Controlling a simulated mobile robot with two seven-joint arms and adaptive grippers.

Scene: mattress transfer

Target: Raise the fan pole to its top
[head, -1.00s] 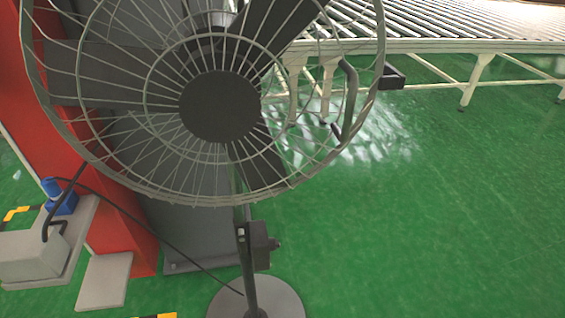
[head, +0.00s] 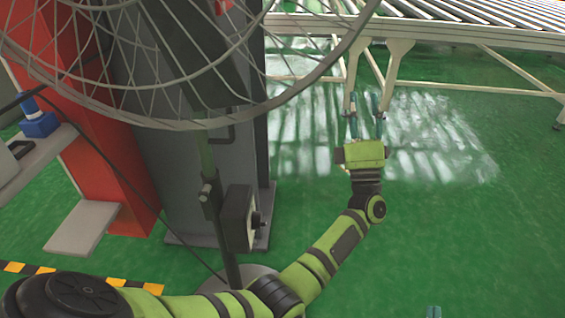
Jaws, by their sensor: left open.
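The fan's wire cage (head: 190,123) fills the upper left of the head view, its top cut off. The fan pole (head: 228,245) runs down from under it, with a collar and a dark control box (head: 237,215) partway up. The round base (head: 262,271) is partly hidden behind my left arm. My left gripper (head: 365,103) is open and empty, pointing away from me, to the right of the pole and apart from it. Only what look like the teal fingertips of my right gripper (head: 433,312) show at the bottom edge; their opening cannot be told.
A red and grey machine column (head: 165,160) stands close behind the fan. A roller conveyor (head: 470,35) with white legs crosses the upper right. A grey ledge with a blue plug (head: 38,122) is at the left. Green floor is clear at the right.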

